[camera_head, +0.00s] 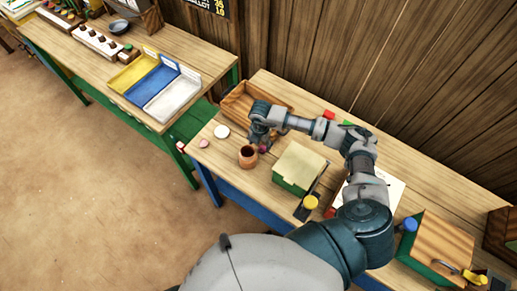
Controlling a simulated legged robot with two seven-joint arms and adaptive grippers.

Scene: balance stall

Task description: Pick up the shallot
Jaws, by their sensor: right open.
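A small purplish-pink round thing (262,149), which looks like the shallot, lies on the wooden table beside a brown clay cup. My right gripper (261,141) is open and points down right over it. The fingers partly hide it, and I cannot tell whether they touch it. Another small pinkish item (204,143) lies near the table's left edge; it is too small to name surely. My left gripper is out of view.
The clay cup (247,157) stands close by the gripper on the left. A wooden tray (240,101) lies behind, and a white disc (222,132) to the left.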

